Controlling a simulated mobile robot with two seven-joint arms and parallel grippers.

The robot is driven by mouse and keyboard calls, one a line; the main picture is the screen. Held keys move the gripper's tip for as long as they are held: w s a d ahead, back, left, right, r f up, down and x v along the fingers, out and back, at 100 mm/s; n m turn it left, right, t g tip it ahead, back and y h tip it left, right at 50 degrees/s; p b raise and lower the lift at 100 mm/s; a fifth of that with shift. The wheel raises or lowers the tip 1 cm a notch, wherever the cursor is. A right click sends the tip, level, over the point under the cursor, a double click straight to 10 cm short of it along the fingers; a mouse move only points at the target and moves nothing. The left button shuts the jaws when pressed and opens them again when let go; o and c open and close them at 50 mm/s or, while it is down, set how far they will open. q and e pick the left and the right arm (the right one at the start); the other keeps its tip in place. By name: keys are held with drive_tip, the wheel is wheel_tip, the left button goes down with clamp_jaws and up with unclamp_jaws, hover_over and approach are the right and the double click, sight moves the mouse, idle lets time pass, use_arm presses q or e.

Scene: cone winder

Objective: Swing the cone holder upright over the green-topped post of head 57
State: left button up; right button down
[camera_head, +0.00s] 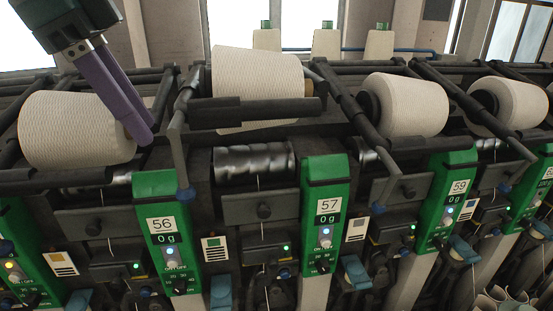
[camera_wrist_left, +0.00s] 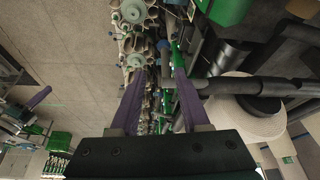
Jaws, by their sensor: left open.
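The green-topped post of head 57 (camera_head: 325,190) stands right of centre in the head view, with its number plate facing me. Behind and left of it, a large white cone (camera_head: 257,75) sits in its holder, whose dark bar (camera_head: 255,111) crosses the cone's front. The cone sits higher than its neighbours, and the silver grooved drum (camera_head: 255,160) below is bare. My left gripper (camera_head: 146,134) is open and empty, its purple fingers slanting down over the cone of head 56 (camera_head: 72,130), left of the holder. In the left wrist view, the fingers (camera_wrist_left: 158,82) are apart with nothing between them.
The post of head 56 (camera_head: 168,230) stands below my left gripper. More white cones (camera_head: 408,103) and the post of head 59 (camera_head: 448,200) are to the right. Dark bars and arms crowd the row.

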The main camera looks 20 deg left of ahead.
sight(183, 186)
use_arm(q)
drive_tip(key=p+x, duration=0.1)
drive_tip(key=x, duration=0.1)
drive_tip(key=p+x, duration=0.1)
drive_tip(key=x, duration=0.2)
drive_tip(key=p+x, duration=0.1)
drive_tip(key=x, duration=0.1)
drive_tip(key=shift+w+f, duration=0.25)
drive_tip(key=shift+w, duration=0.2)
drive_tip(key=shift+w+d+f, duration=0.15)
drive_tip(key=shift+w+f, duration=0.05)
drive_tip(key=shift+f, duration=0.45)
clamp_jaws()
drive_tip(key=shift+s, duration=0.1)
idle(0.5)
